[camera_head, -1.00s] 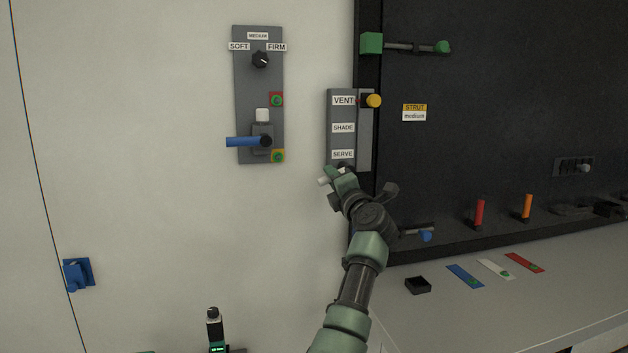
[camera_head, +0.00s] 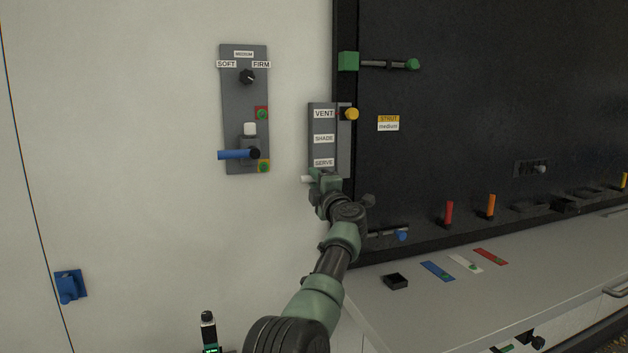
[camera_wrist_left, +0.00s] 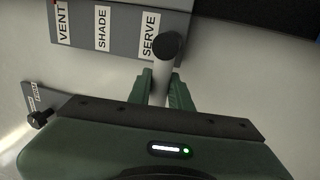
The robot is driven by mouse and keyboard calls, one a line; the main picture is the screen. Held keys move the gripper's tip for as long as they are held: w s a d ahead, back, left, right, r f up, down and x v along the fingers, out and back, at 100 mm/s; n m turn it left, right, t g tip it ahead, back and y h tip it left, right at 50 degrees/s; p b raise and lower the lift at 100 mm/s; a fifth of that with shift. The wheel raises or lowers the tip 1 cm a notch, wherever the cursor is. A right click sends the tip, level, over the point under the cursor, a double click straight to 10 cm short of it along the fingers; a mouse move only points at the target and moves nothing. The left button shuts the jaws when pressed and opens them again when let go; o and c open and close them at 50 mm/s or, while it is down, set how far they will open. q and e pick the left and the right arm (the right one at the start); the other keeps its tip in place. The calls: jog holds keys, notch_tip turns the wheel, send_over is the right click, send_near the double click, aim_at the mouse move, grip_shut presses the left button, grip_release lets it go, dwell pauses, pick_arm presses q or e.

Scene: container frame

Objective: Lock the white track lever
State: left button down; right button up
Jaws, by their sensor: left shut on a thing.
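The white track lever (camera_head: 308,180) sits at the bottom of a grey panel (camera_head: 345,140) labelled VENT, SHADE and SERVE, just below SERVE. It points left, about level. In the left wrist view the white rod (camera_wrist_left: 160,80) runs from a round dark end (camera_wrist_left: 168,46) by the SERVE label down between my green fingers. My left gripper (camera_head: 320,182) is shut on this lever; in the left wrist view its fingers (camera_wrist_left: 160,92) lie on both sides of the rod. The gripper hides part of the lever and the panel's lower end. My right gripper is not in view.
Another grey panel (camera_head: 232,110) on the left has a dial and a blue lever (camera_head: 235,154). A yellow knob (camera_head: 351,114) is beside VENT. A green-ended handle (camera_head: 385,64) is above right. The counter (camera_head: 440,310) lies below right. The white wall (camera_head: 150,220) at left is mostly clear.

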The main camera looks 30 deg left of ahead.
pick_arm(q)
jog(key=shift+s+r, duration=0.1)
jog(key=shift+r, duration=0.25)
jog(key=c, duration=1.3)
grip_release()
jog(key=shift+a, duration=0.1)
jog(key=shift+c, duration=0.2)
jog(key=shift+o, duration=0.2)
jog(key=shift+f, duration=0.2)
jog(key=shift+f, duration=0.1)
jog(key=shift+s+d+f+b, duration=0.1)
jog(key=shift+d+f+b, duration=0.05)
jog(key=shift+d+b, duration=0.2)
jog(key=b+v, duration=0.2)
jog(key=v, duration=0.5)
jog(key=shift+b, duration=0.35)
jog(key=shift+a, duration=0.15)
